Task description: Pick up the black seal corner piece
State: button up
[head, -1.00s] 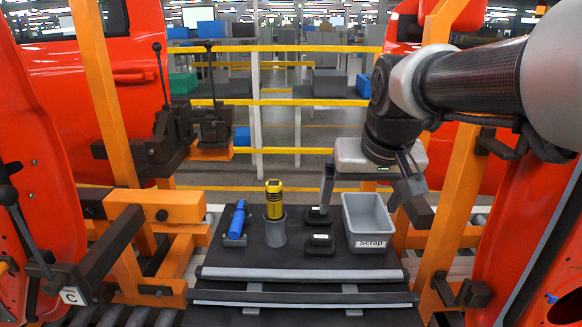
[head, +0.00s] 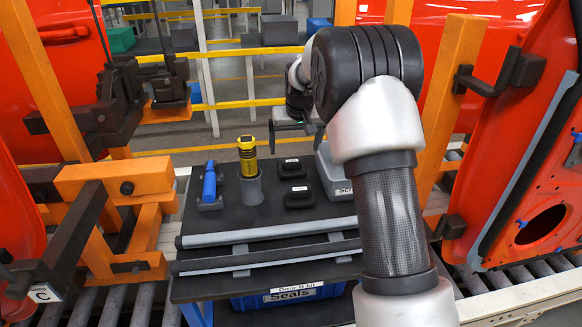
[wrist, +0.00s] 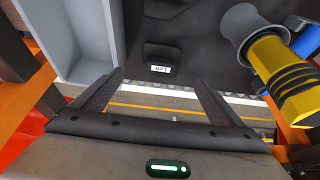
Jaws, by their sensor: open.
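Two black seal corner pieces with small white labels lie on the dark cart top, a far one (head: 291,169) and a near one (head: 299,199). In the wrist view the far piece (wrist: 165,55) lies above and between the fingertips, apart from them; the near one (wrist: 168,8) is cut by the top edge. My gripper (wrist: 155,90) is open and empty. In the head view my gripper (head: 294,130) hangs above the cart's back edge, beyond the far piece.
A grey scrap bin (head: 330,178) stands right of the pieces, partly hidden by my arm. A yellow-and-black tool (head: 247,155) stands in a grey cup (head: 251,188) to the left, with a blue tool (head: 209,182) further left. Grey strips (head: 270,231) lie along the front.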

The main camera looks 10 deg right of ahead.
aim_at(292, 161)
jog(key=p+x, duration=0.1)
jog(key=x, duration=0.9)
jog(key=shift+w, duration=0.25)
jog(key=shift+r, duration=0.1)
jog(key=c, duration=1.2)
jog(key=shift+r, duration=5)
